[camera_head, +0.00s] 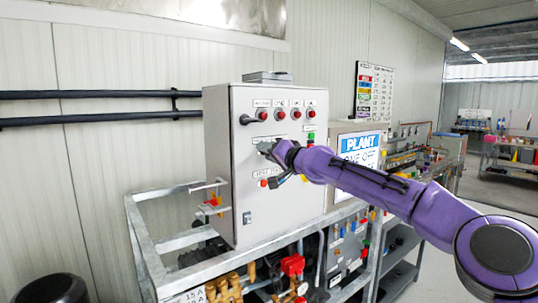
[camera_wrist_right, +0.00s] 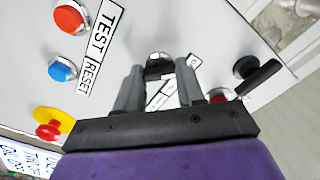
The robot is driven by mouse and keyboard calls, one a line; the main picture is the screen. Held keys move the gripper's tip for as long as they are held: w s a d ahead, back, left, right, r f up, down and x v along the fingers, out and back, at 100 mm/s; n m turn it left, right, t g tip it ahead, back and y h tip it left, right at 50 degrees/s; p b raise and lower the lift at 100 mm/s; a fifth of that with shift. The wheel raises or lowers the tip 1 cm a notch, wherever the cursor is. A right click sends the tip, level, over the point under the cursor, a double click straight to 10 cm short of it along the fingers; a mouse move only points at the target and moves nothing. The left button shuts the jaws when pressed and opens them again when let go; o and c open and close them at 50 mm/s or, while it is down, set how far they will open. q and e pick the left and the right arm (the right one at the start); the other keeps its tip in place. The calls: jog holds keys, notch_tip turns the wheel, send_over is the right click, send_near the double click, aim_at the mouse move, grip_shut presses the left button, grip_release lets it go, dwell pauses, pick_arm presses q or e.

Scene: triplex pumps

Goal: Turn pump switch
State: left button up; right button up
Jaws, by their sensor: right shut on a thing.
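The pump control box (camera_head: 229,165) is a grey cabinet with lamps and switches on its front. My right gripper (camera_head: 266,148) is at the middle of this front, its arm coming in from the right. In the right wrist view, the fingers of my right gripper (camera_wrist_right: 159,82) stand on both sides of a small dark switch knob (camera_wrist_right: 158,66) with a pale top and are shut on it. The fingers partly hide the knob, so its turn angle is hard to tell. My left gripper is not in view.
A black handle (camera_head: 246,119) sticks out at the box's upper left. Red lamps (camera_head: 281,114) line the top. The wrist view shows a red TEST button (camera_wrist_right: 70,17), a blue RESET button (camera_wrist_right: 62,69) and a red-yellow emergency stop (camera_wrist_right: 54,124). A metal frame (camera_head: 160,247) surrounds the box.

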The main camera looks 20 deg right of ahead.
jog(key=shift+f, duration=0.1)
dwell(0.4)
jog(key=o, duration=1)
jog(key=shift+o, duration=0.2)
jog(key=b+v, duration=0.4)
jog(key=v, duration=0.6)
jog(key=shift+s+b, duration=0.25)
jog(key=shift+b, duration=0.15)
jog(key=shift+d, duration=0.1)
